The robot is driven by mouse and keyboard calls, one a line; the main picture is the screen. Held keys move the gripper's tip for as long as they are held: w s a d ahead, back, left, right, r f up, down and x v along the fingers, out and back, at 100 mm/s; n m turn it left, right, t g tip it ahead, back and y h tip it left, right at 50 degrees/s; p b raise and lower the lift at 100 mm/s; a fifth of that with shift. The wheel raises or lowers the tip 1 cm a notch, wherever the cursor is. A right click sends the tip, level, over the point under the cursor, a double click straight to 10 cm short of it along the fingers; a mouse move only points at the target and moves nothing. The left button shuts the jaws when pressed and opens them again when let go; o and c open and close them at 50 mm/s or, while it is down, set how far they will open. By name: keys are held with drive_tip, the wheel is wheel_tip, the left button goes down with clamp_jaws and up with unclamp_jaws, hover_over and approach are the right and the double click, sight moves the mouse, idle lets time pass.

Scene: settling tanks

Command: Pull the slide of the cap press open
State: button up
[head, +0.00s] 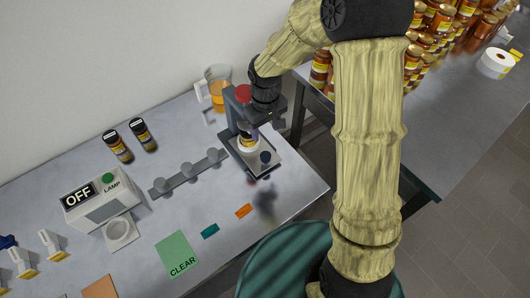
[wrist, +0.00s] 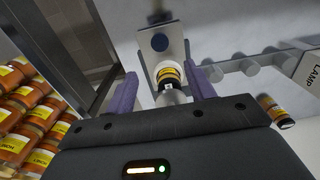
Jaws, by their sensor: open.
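The cap press (head: 230,118) stands at the right end of the grey table, with a red top. Its pale slide plate (head: 262,169) points toward the table's front edge and carries a dark blue knob (head: 265,157). The plate and knob (wrist: 159,42) also show in the wrist view. A jar with a yellow and black label (head: 246,143) stands at the press. My gripper (head: 268,118) is beside and above the press, partly hidden by my wrist. In the wrist view, its purple fingers (wrist: 164,76) are apart, with the labelled jar seen between them. Nothing is gripped.
A jug of amber liquid (head: 218,84) stands behind the press. Two dark-lidded jars (head: 128,142), a lamp box reading OFF (head: 98,200) and a grey rail with round pads (head: 188,173) are to the left. Stacked jars (head: 440,30) fill another table at right.

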sight(265, 155)
wheel_tip(265, 155, down, 13)
drive_tip(key=shift+f+p, duration=0.1)
drive_tip(key=shift+p, duration=0.65)
